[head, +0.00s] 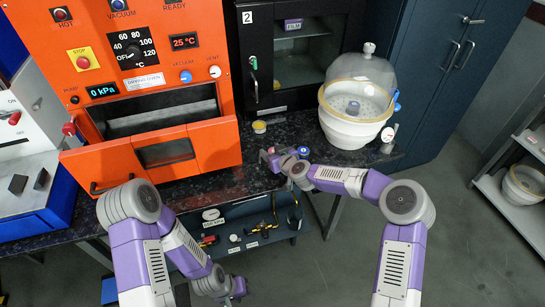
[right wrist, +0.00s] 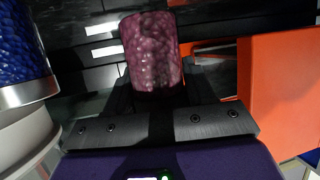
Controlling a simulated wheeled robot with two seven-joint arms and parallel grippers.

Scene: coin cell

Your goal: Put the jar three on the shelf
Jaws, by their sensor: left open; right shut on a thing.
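A small jar-like cylinder with pinkish-purple grainy contents (right wrist: 152,52) sits between my right gripper's fingers (right wrist: 155,95) in the right wrist view. No number is visible on it. In the head view, my right gripper (head: 272,158) is at the front edge of the dark counter, between the orange oven and the white desiccator, and looks shut on it. My left gripper (head: 236,289) hangs low, below the counter front, open and empty. A grey shelf unit (head: 530,214) stands at far right.
The orange oven (head: 215,145) has its door lowered at left. A domed white desiccator (head: 350,130) and a small yellow-topped jar (head: 259,127) stand on the counter. A black cabinet (head: 262,60) is behind. A blue-bead container (right wrist: 22,55) is close at left in the right wrist view.

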